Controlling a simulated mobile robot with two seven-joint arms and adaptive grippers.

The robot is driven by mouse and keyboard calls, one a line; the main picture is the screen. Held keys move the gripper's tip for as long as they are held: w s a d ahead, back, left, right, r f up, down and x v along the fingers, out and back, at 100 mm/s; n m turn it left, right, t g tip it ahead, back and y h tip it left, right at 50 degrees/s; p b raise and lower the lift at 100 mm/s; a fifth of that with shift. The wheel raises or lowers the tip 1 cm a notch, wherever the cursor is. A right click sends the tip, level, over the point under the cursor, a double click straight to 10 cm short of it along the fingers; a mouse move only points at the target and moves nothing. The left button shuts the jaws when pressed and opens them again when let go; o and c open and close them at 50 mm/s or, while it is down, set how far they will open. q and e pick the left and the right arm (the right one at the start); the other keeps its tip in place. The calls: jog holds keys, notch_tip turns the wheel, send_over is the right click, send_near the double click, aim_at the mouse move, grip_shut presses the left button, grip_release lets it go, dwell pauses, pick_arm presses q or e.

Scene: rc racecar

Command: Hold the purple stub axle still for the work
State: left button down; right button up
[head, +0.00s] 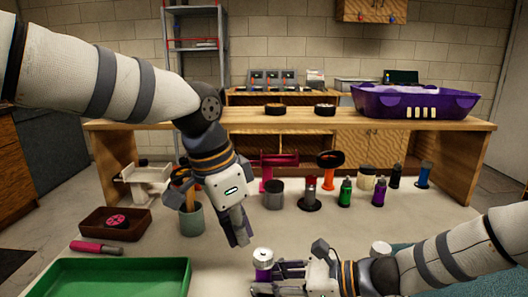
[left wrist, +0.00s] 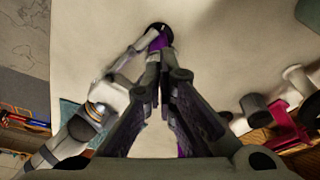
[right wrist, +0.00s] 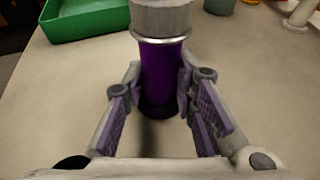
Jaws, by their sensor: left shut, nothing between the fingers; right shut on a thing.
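The purple stub axle (head: 264,274) stands upright near the front of the table, with a grey ribbed top. It fills the middle of the right wrist view (right wrist: 160,70). My right gripper (head: 270,284) is shut around its purple body from the right. My left gripper (head: 239,238) is shut and empty, pointing down just above and left of the axle, apart from it in the head view. In the left wrist view the closed fingertips (left wrist: 162,68) partly cover the purple axle (left wrist: 156,40). The axle's lower end is partly hidden in the head view.
A green tray (head: 120,262) lies front left, with a red-handled tool (head: 96,247) and a brown bin (head: 114,225) behind it. A grey-green cup (head: 191,221) stands left of my left gripper. Several coloured parts and bottles line the back; a purple crate (head: 415,101) sits on the shelf.

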jog(key=shift+s+f, duration=0.15)
jog(key=shift+f, duration=0.2)
jog(key=o, duration=1.2)
jog(key=shift+c, duration=0.2)
jog(key=v, duration=1.2)
jog(key=shift+a+r, duration=0.1)
jog(key=shift+r, duration=0.2)
